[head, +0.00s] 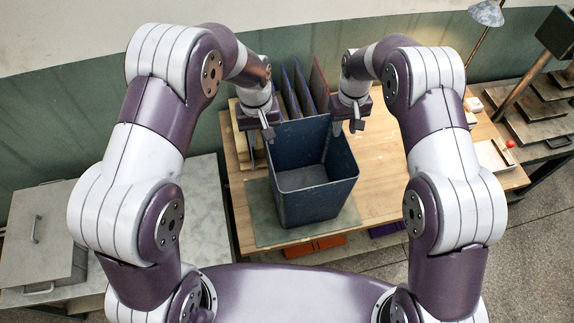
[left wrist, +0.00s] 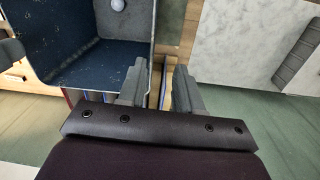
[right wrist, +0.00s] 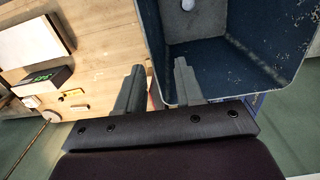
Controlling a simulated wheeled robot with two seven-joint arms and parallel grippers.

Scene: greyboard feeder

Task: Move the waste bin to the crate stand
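The waste bin (head: 315,195) is a dark blue, open-topped square bin, upright and empty in the head view. It stands on a grey-green mat (head: 262,232) on the wooden table. My left gripper (head: 260,137) is at its back left rim, and my right gripper (head: 346,130) at its back right rim. In the left wrist view the fingers (left wrist: 157,88) are apart, with the bin's wall edge (left wrist: 153,30) between them. In the right wrist view the fingers (right wrist: 158,85) are also apart beside the bin's wall (right wrist: 152,30). I cannot tell which surface is the crate stand.
Upright blue and red boards (head: 303,90) stand behind the bin. A grey table (head: 205,190) and a grey box with handles (head: 35,225) are at the left. Dark stepped shelves (head: 535,110) are at the far right.

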